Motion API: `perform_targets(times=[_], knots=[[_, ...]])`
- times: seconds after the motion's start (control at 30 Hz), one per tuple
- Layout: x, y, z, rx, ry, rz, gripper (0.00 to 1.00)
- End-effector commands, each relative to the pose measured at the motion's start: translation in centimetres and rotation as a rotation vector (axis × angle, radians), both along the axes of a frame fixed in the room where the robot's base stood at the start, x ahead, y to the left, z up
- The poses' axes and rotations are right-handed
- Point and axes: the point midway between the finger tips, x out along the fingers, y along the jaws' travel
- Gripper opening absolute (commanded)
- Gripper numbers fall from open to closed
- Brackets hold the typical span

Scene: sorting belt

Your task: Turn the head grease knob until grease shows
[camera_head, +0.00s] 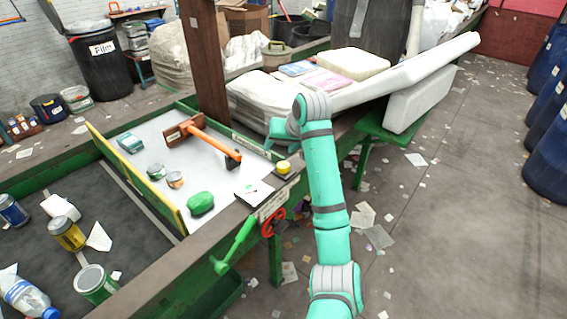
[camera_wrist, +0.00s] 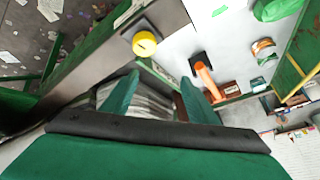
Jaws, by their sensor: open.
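A round yellow knob (camera_head: 283,168) on a dark base sits on the right rim of the sorting table. It also shows in the wrist view (camera_wrist: 145,43), beyond the left fingertip and apart from it. No lettering on it can be read, and I see no grease. A red wheel-like part (camera_head: 272,220) hangs on the table's side below the rim. My gripper (camera_wrist: 159,76) is open and empty, its two green fingers spread. In the head view my gripper is mostly hidden behind my arm, above the rim and beyond the yellow knob.
A white sorting surface (camera_head: 150,135) holds an orange-handled hammer (camera_head: 210,137), a green lump (camera_head: 200,203) and several tins. A green lever (camera_head: 236,245) sticks out from the table's side. A wooden post (camera_head: 204,60) and wrapped bales stand behind. The floor at right is open, with paper scraps.

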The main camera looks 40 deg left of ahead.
Motion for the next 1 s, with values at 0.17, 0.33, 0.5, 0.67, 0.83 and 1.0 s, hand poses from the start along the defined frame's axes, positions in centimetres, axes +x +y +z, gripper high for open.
perform_targets(times=[0.17,0.33,0.5,0.67,0.83,1.0], knots=[[-0.9,-2.1,1.8,-0.226,-0.024,0.026,0.54],[-1.2,-3.1,2.2,-0.308,-0.027,0.026,0.54],[-1.0,-2.8,1.3,-0.311,-0.026,0.028,0.54],[-0.6,-2.4,-0.5,-0.311,-0.021,0.028,0.54],[0.4,-1.7,-3.4,-0.314,-0.023,0.024,0.54],[1.1,-1.0,-5.8,-0.313,-0.025,0.025,0.54]])
